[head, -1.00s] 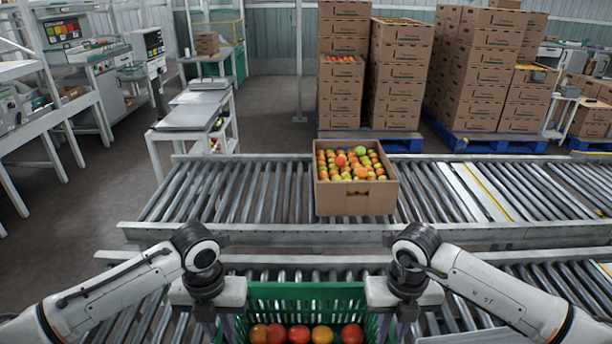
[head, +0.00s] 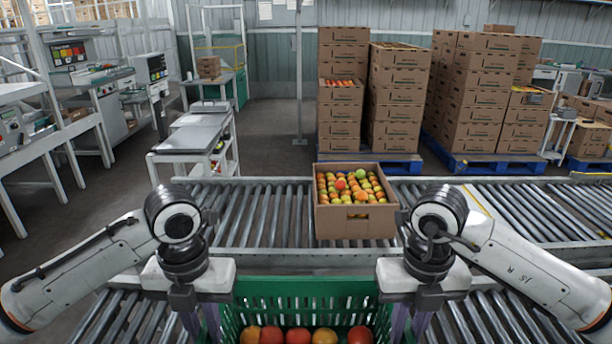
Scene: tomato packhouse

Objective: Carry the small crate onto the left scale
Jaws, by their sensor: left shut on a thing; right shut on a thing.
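The small crate is a green slatted plastic crate (head: 298,289) with several red and orange tomatoes inside, at the bottom middle of the head view. My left gripper (head: 203,318) is shut on its left side and my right gripper (head: 408,318) on its right side. The crate's near part is cut off by the frame edge, and the fingertips are partly hidden. At the far left, beyond the rollers, a bench carries a flat metal plate (head: 190,140) that looks like a scale. A display on a post (head: 153,70) stands beside it.
A brown carton of mixed tomatoes (head: 356,222) stands on the roller conveyor (head: 265,215) ahead. Stacked cartons (head: 400,100) on blue pallets stand behind it. A white bench (head: 30,105) is at the far left. Grey floor between the benches is clear.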

